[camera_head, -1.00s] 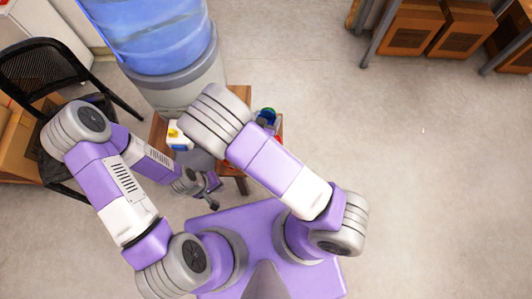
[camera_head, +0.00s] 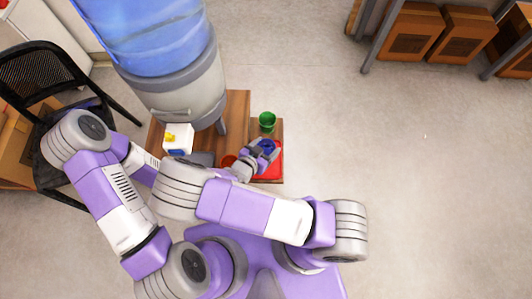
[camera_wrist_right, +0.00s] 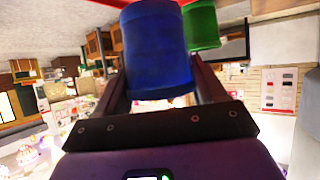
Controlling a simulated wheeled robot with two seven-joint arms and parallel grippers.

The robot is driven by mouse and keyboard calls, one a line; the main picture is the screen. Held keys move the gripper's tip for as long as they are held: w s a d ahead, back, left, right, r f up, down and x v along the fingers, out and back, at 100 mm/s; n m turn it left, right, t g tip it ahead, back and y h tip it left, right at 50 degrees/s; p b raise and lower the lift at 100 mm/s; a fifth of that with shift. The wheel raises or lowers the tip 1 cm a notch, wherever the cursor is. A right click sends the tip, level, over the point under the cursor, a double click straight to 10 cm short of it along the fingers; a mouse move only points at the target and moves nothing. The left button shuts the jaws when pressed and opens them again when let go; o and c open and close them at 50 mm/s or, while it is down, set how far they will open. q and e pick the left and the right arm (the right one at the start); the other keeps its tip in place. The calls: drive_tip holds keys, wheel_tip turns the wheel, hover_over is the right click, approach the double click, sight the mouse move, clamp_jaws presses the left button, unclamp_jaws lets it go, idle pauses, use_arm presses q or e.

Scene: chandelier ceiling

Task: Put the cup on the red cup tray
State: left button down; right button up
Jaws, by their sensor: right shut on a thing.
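My right gripper (camera_head: 262,154) is shut on a blue cup (camera_head: 268,146) above or at the red cup tray (camera_head: 272,174). In the right wrist view the blue cup (camera_wrist_right: 157,50) sits between my two fingers. I cannot tell whether it touches the tray. A strip of red (camera_wrist_right: 95,2) shows at the top edge there. A green cup (camera_head: 267,121) stands just behind the blue one, and it also shows in the wrist view (camera_wrist_right: 202,25). My left gripper is hidden behind my right arm.
A small wooden table (camera_head: 238,105) carries these things. A red-orange cup (camera_head: 228,160) and a white box with a yellow top (camera_head: 178,140) stand to the left. A water dispenser (camera_head: 180,95) stands behind. A black chair (camera_head: 45,70) is at the left. Floor to the right is clear.

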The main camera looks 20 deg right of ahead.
sight(266, 152)
drive_tip(key=shift+f+b, duration=0.75)
drive_tip(key=shift+f, duration=1.05)
drive_tip(key=shift+f, duration=0.15)
drive_tip(key=o, duration=1.3)
